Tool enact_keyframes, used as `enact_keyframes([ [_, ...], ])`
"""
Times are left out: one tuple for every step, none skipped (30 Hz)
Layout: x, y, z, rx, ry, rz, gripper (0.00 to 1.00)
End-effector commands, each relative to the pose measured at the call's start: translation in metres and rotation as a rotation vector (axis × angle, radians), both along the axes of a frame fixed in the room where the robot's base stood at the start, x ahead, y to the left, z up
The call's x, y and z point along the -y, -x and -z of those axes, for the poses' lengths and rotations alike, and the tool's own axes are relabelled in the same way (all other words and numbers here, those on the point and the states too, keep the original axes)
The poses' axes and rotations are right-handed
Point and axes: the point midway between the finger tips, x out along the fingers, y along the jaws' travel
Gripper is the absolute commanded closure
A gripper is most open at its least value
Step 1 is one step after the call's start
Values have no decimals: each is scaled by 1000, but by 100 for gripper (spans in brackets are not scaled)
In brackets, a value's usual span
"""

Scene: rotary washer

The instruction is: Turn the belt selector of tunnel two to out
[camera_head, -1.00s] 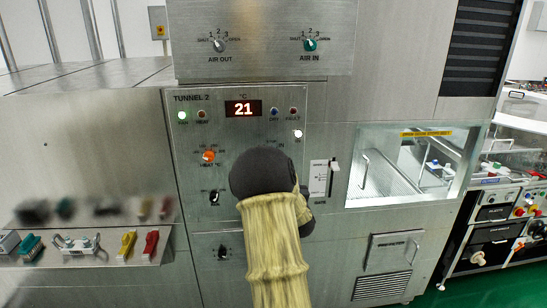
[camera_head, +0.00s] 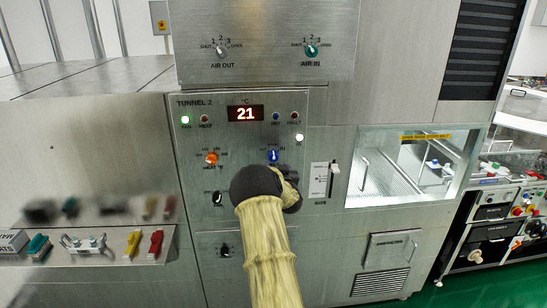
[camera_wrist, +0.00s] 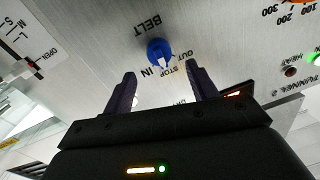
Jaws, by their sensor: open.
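The belt selector is a blue knob (camera_wrist: 160,52) marked BELT in the wrist view, with the labels IN, STOP and OUT around it. The picture is upside down there, and the knob's white mark points down towards STOP. In the head view the blue knob (camera_head: 273,157) sits on the Tunnel 2 panel (camera_head: 243,133), pointing up. My gripper (camera_wrist: 161,77) is open and empty, with its two fingertips apart and short of the knob, one towards each side. In the head view my arm's sleeve and dark wrist hide most of the gripper.
An orange heat knob (camera_head: 211,158) is left of the belt knob, and a black knob (camera_head: 217,198) is below it. A gate slider (camera_head: 334,170) and a window (camera_head: 410,165) are at right. A shelf with coloured handles (camera_head: 90,245) is at left.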

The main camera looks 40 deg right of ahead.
Motion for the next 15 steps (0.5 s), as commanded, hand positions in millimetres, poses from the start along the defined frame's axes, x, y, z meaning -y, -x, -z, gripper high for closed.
enact_keyframes([
  [4,-5,-2,-2,1,1,42],
  [5,-8,-2,-2,3,1,42],
  [7,-13,-2,-1,3,0,42],
  [8,-16,-2,-2,1,0,42],
  [9,-19,-2,-2,1,-1,42],
  [11,-24,-2,0,1,-2,42],
  [11,-27,-2,0,1,-3,42],
  [13,-30,-2,-1,1,-3,42],
  [14,-34,-2,-1,1,-4,42],
  [15,-37,-2,0,1,-5,42],
  [16,-39,-1,-1,2,-5,42],
  [18,-43,-2,-1,2,-5,42],
  [19,-44,-1,-1,2,-4,42],
  [19,-46,-1,-1,2,-5,42],
  [20,-48,-1,0,1,-5,42],
])
